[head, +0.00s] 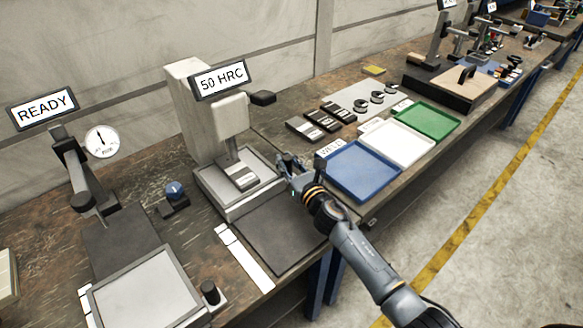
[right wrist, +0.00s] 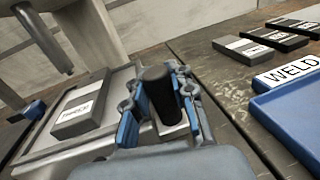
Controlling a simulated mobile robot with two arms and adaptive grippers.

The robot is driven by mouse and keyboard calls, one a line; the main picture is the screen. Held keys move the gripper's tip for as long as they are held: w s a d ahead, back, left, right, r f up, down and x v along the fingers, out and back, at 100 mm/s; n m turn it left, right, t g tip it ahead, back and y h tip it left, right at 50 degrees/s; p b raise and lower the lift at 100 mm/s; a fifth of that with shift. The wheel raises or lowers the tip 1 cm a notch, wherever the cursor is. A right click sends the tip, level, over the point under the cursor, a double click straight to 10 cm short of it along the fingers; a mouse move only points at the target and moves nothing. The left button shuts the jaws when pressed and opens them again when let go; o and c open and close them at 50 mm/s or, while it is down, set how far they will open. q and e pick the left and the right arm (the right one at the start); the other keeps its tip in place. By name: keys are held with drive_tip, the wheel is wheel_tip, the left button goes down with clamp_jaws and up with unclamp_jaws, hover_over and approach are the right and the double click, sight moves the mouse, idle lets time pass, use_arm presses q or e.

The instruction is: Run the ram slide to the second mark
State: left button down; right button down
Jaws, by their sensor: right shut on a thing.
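Under the machine with the 50 HRC sign is a pale grey slide plate (head: 211,189) carrying a labelled block (head: 241,178). In the right wrist view the plate (right wrist: 103,147) has a black upright knob (right wrist: 160,90) at its near right edge. My right gripper (head: 286,170) is shut on this knob, its blue-padded fingers (right wrist: 160,105) on either side of it. A white marked strip (head: 255,268) lies along the track in front of the plate. I cannot read its marks. My left gripper is not in view.
A second slide plate (head: 145,296) with its own black knob (head: 210,292) stands under the READY station. Blue (head: 361,171), white (head: 397,143) and green (head: 427,119) trays lie right of my gripper. A dark flat track bed (head: 280,235) in front of the held slide is bare.

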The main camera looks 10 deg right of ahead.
drive_tip(key=shift+r, duration=0.1)
drive_tip(key=c, duration=1.7)
unclamp_jaws()
drive_tip(key=shift+w+a, duration=0.1)
drive_tip(key=o, duration=0.6)
drive_tip(key=shift+s, duration=0.2)
drive_tip(key=v, duration=1.1)
drive_tip(key=shift+s, duration=0.35)
